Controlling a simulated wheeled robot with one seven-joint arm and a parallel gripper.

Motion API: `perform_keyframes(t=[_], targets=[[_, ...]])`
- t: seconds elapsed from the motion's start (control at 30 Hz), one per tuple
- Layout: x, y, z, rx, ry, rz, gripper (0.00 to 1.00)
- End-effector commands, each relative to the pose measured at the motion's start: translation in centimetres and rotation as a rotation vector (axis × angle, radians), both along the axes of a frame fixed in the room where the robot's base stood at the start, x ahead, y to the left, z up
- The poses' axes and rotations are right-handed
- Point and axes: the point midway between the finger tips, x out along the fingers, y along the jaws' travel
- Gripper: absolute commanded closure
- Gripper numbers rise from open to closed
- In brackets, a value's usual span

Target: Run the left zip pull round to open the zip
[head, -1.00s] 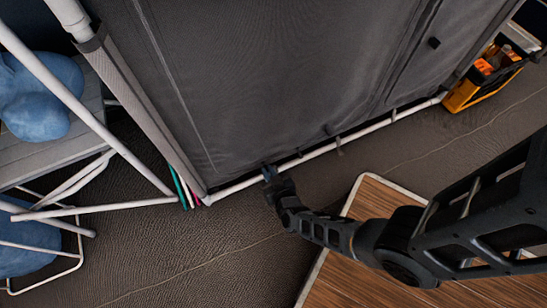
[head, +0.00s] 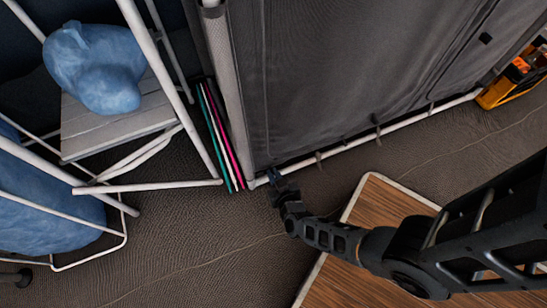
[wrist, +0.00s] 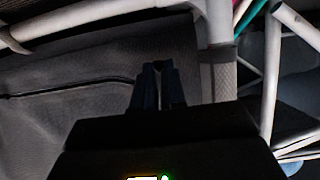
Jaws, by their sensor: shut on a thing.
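The grey fabric panel (head: 350,70) hangs in a white-tube frame, with a seam running down near its left edge. My gripper (head: 273,174) is at the panel's bottom left corner, by the lower white tube (head: 355,143). In the wrist view my gripper (wrist: 157,68) has its two dark fingers close together against the grey fabric (wrist: 90,70), beside the corner post (wrist: 217,75). It is shut on the left zip pull, which the fingers hide. A dark zip-like line (wrist: 60,88) crosses the fabric to the left of the fingers.
A white-framed stand (head: 120,130) bearing a blue bundle (head: 95,70) is close on the left. Folded coloured edges (head: 220,135) lie between it and the panel. A wooden-topped table (head: 380,205) is below my arm, and a yellow crate (head: 507,90) is at far right.

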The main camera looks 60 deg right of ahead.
Motion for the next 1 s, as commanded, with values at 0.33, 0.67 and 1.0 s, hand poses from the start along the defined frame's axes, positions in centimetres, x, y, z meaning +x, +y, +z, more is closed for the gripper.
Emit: perform_keyframes(t=[0.33,0.67,1.0], targets=[[0.3,0.5,0.0,0.004,0.001,0.017,0.71],[0.1,0.4,0.1,0.002,0.001,0.011,0.63],[-3.3,2.7,2.0,0.004,0.002,0.012,0.63]])
